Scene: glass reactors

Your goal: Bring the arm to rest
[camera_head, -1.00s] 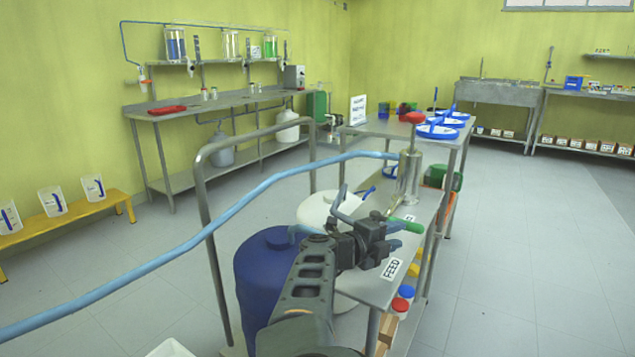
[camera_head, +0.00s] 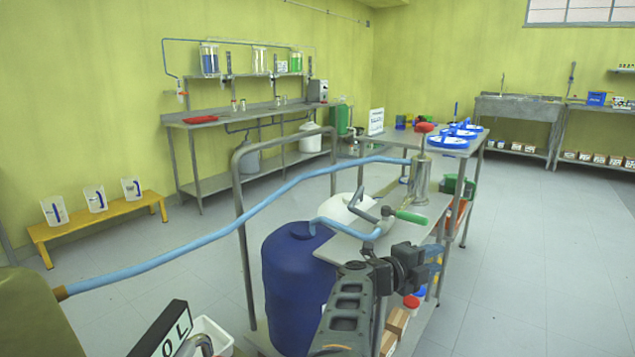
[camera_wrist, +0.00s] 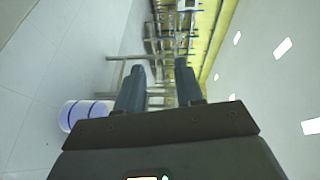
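My gripper (camera_head: 434,262) is at the lower middle of the head view, in front of the right side of the steel cart (camera_head: 345,246). Its dark arm link comes up from the bottom edge. In the wrist view the two dark fingers (camera_wrist: 160,72) stand apart with nothing between them. The gripper is open and empty. The steel cylinder (camera_head: 420,182) with the pale blue hose (camera_head: 240,227) stands on the cart behind the gripper. A bent metal pipe with a green handle (camera_head: 411,217) shows just beyond my gripper.
A blue drum (camera_head: 292,275) and a white drum (camera_head: 348,210) stand beside the cart. A table with blue pieces (camera_head: 449,142) is farther back. A yellow bench (camera_head: 100,222) with several jugs is at left. Open floor (camera_head: 540,230) lies to the right.

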